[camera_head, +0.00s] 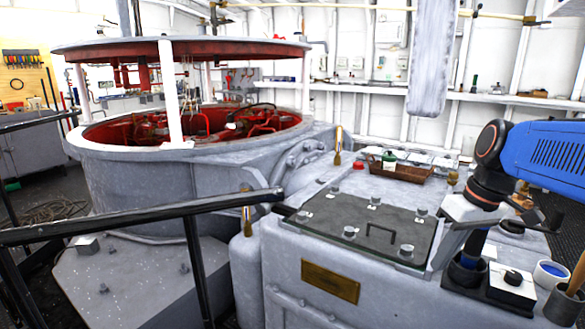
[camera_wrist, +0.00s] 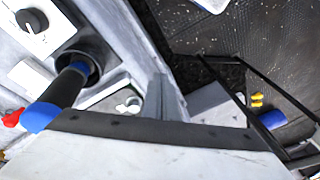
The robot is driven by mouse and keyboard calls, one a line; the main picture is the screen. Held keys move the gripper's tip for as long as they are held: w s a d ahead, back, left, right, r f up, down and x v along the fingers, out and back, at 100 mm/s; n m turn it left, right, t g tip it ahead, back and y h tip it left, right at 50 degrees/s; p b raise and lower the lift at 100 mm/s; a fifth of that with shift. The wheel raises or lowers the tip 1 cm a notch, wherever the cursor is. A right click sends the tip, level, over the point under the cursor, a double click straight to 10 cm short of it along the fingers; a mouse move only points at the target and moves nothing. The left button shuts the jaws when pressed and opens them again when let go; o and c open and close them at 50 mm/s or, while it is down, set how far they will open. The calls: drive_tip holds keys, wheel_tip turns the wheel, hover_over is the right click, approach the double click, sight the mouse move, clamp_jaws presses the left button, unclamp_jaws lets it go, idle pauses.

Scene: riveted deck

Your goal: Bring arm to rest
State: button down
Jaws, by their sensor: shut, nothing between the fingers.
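My blue arm (camera_head: 548,155) reaches in from the right in the head view, with its dark wrist above a pale grey gripper (camera_head: 442,258). My gripper points down beside the right edge of the dark panel on the grey machine top. Its fingers look shut and empty. In the wrist view the grey fingers (camera_wrist: 160,92) stick out past the gripper's pale body, which fills the bottom. A tool with a black and blue handle (camera_wrist: 68,84) stands in a black round holder (camera_wrist: 96,54) close beside the fingers; whether they touch is unclear.
A dark panel with knobs (camera_head: 365,222) and a brown tray (camera_head: 398,171) lie left. A black railing (camera_head: 140,216) crosses the left foreground.

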drive_tip(key=s+a+f+m+t+h, duration=0.2)
drive_tip(key=s+f+m+t, duration=0.1)
drive_tip(key=s+f, duration=0.6)
drive_tip(key=s, duration=0.2)
drive_tip(key=shift+s+a+f+m, duration=0.2)
drive_tip(key=shift+s+f+m, duration=0.1)
drive_tip(key=shift+f, duration=0.1)
